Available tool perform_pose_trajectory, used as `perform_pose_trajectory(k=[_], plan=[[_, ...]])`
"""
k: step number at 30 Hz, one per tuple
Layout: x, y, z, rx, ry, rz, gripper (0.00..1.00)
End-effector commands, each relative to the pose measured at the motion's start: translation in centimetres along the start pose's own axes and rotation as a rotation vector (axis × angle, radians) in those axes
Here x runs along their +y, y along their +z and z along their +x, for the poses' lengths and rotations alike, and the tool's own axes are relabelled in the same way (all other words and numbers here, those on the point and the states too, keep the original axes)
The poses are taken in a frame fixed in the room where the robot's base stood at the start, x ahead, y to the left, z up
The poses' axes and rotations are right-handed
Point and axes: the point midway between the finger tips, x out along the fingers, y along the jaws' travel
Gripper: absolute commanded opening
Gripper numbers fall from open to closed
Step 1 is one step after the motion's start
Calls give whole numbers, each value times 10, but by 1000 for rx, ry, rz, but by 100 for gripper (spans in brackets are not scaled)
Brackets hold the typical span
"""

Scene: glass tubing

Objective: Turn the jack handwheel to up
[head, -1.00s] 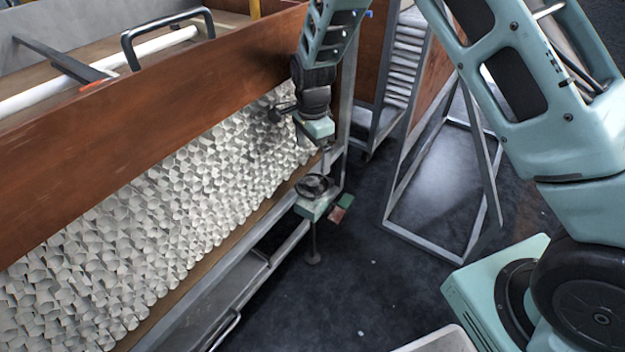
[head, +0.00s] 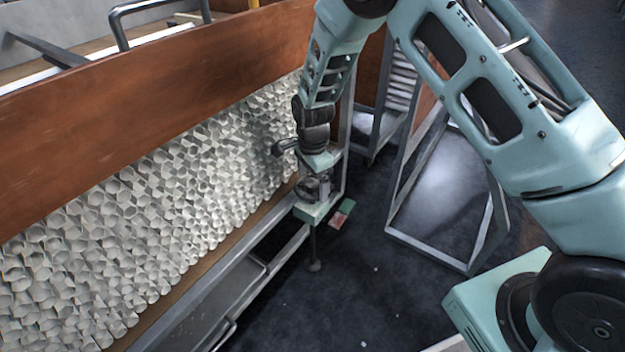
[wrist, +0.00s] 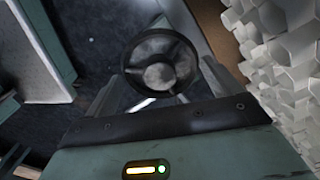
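The jack handwheel (head: 311,188) is a dark spoked wheel on a pale green jack block (head: 318,211) at the end of the rack's lower rail. In the wrist view the handwheel (wrist: 160,60) shows its round rim, spokes and hub. My gripper (head: 318,178) points down just above the wheel, and its body hides part of it. In the wrist view my gripper (wrist: 160,84) is open, with one finger on each side of the wheel. I cannot tell whether the fingers touch the rim.
A small red and green plate (head: 342,213) sits beside the jack. A metal frame (head: 440,245) stands to the right.

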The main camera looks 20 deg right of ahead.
Motion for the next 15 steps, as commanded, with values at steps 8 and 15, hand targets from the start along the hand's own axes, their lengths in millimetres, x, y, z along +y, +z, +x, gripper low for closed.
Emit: perform_pose_trajectory(k=[8, 15], plan=[[0, 0, -1, 0, 0, -4, 68], [0, 0, -3, -1, 0, -68, 68]])
